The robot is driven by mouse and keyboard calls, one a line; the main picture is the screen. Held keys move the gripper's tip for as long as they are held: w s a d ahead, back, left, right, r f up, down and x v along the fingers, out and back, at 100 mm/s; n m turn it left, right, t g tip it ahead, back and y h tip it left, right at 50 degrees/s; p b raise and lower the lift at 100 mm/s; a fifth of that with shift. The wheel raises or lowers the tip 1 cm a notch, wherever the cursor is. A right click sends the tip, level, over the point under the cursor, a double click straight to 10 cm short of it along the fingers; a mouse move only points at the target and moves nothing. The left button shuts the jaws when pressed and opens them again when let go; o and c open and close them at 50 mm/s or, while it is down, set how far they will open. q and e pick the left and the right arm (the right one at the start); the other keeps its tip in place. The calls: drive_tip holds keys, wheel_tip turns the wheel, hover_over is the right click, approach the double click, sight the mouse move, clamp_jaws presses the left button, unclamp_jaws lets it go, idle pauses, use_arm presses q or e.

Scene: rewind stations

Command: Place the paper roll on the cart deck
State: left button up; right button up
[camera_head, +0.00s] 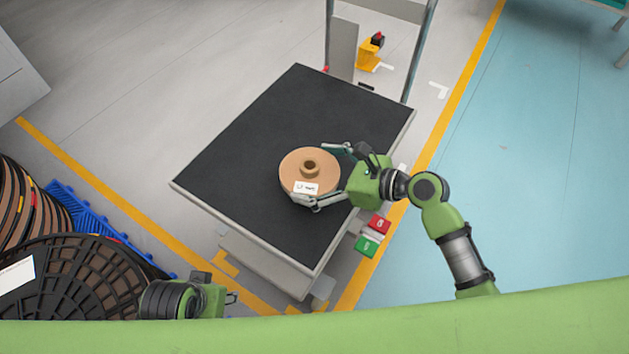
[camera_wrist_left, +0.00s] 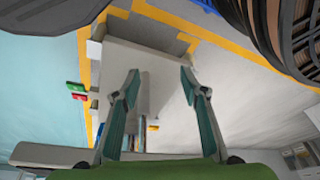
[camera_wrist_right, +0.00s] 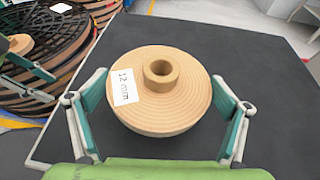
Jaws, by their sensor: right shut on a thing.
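The paper roll (camera_head: 298,165) is a tan, wide, flat roll with a raised core and a white "12 mm" label. It is over the black cart deck (camera_head: 245,130), right of the deck's middle, with its core facing up; I cannot tell for sure whether its underside touches the deck. My right gripper (camera_head: 320,174) is shut on the roll, one finger on each side, as the right wrist view (camera_wrist_right: 160,98) also shows. My left gripper (camera_head: 231,298) is low in the head view, away from the roll. Its fingers are apart and empty in the left wrist view (camera_wrist_left: 160,76).
Dark cable reels (camera_head: 85,275) and a blue pallet (camera_head: 95,225) stand at the left. The cart's metal handle frame (camera_head: 418,50) rises at the far end. Red (camera_head: 379,224) and green (camera_head: 367,246) blocks sit beside the cart's right edge. The rest of the deck is clear.

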sight(315, 179)
drive_tip(key=shift+w+f, duration=0.45)
drive_tip(key=shift+f, duration=0.1)
drive_tip(key=f+b, duration=0.2)
drive_tip(key=f, duration=0.1)
drive_tip(key=shift+w, duration=0.2)
drive_tip(key=shift+d+f+b, duration=0.1)
drive_tip(key=shift+f+b, duration=0.2)
use_arm(q)
drive_tip(key=v, duration=0.4)
drive_tip(key=shift+s+a+r, duration=0.1)
drive_tip(key=shift+r, duration=0.15)
use_arm(e)
drive_tip(key=o, duration=1)
drive_tip(key=shift+f, duration=0.1)
drive_tip(key=shift+c, duration=0.2)
